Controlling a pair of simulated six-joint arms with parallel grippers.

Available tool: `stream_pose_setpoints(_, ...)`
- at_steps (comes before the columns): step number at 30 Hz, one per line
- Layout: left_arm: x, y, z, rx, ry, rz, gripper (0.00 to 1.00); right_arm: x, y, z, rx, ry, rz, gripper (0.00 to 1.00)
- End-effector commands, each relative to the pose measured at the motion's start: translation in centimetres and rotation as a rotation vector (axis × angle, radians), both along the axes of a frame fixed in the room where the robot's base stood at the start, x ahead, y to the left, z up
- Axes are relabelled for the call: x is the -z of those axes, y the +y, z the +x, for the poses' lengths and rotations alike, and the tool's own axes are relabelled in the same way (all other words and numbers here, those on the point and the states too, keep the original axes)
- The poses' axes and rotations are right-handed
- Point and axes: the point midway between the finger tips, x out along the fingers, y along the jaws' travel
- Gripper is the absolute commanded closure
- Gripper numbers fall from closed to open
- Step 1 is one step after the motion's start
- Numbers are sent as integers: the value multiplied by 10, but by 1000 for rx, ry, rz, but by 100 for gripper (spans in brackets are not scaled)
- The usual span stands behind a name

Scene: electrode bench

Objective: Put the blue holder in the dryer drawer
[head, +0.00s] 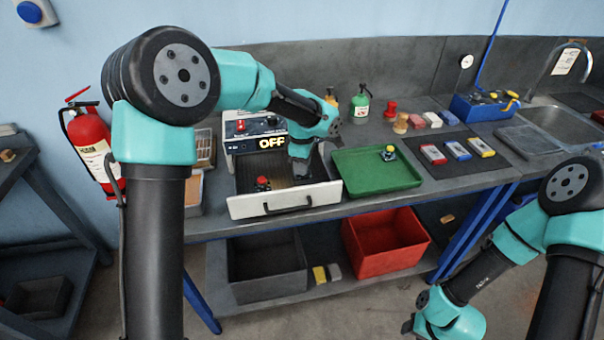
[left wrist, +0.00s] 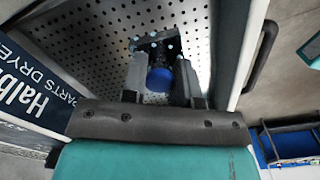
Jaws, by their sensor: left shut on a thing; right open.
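The dryer (head: 245,127) has its drawer (head: 240,207) pulled open; the drawer's perforated floor shows in the left wrist view (left wrist: 85,45). My left gripper (head: 302,176) is inside the drawer's right part. It is shut on the blue holder (left wrist: 158,79), whose round blue knob sits between the fingers above a dark base with small metal dots. The arm hides the holder in the head view. I cannot tell whether its base touches the drawer floor. My right gripper (head: 410,324) is low at the lower right, away from the bench, open and empty.
A red-knobbed holder (head: 263,184) stands in the drawer's left part. The drawer handle (head: 288,206) juts forward. A red bin (head: 385,250) stands on the shelf below.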

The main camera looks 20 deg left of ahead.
Motion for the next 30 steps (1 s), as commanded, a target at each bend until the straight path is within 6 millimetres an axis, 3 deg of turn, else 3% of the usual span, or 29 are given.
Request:
stream_pose_setpoints(11,35,0,0,0,1,0,100,0,0,0,0,0,0,57)
stream_pose_setpoints(24,40,0,0,0,0,0,100,0,0,0,0,0,0,57)
stream_pose_setpoints(25,40,0,0,0,0,0,70,0,0,0,0,0,0,57)
stream_pose_setpoints(30,40,0,0,0,0,0,53,0,0,0,0,0,0,57)
